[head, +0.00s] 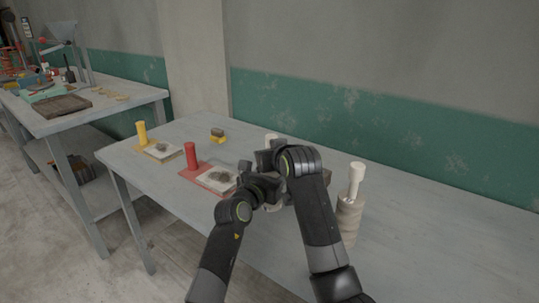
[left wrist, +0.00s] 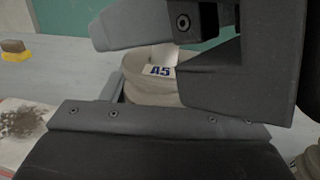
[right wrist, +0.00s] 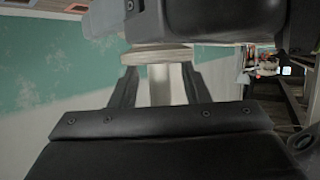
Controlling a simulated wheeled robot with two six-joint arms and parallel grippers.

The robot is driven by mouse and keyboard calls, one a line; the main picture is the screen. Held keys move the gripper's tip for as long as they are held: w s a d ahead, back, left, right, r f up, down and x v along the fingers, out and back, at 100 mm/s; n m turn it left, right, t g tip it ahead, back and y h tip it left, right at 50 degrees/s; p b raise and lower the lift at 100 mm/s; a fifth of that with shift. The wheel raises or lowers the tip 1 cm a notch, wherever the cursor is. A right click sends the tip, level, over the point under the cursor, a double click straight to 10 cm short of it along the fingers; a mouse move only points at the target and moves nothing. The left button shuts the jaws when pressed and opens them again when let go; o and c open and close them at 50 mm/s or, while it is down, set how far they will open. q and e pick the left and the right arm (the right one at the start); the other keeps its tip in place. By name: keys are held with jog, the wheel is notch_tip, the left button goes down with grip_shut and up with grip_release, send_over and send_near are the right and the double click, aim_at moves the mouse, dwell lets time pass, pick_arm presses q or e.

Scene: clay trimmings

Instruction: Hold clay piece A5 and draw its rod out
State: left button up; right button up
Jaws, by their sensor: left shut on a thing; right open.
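Clay piece A5 (left wrist: 148,88) is a pale, rounded piece with a blue "A5" label, seen in the left wrist view. My left gripper (head: 262,188) is shut on it; in the head view my arms hide most of the piece. Its pale rod (right wrist: 160,86) shows in the right wrist view between the fingers of my right gripper (right wrist: 159,88), with a wider round end beside it. The right gripper is open, with a finger on each side of the rod. The rod's top (head: 271,137) shows above my grippers in the head view.
Another clay piece (head: 349,212) with a pale rod stands close on the right. A red post (head: 190,155) and a yellow post (head: 141,133) stand by plates of dark trimmings on the left. A yellow-brown block (head: 217,135) lies behind. The table's right side is clear.

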jog(key=shift+w+f, duration=0.1)
jog(key=shift+w, duration=0.15)
grip_shut()
dwell(0.4)
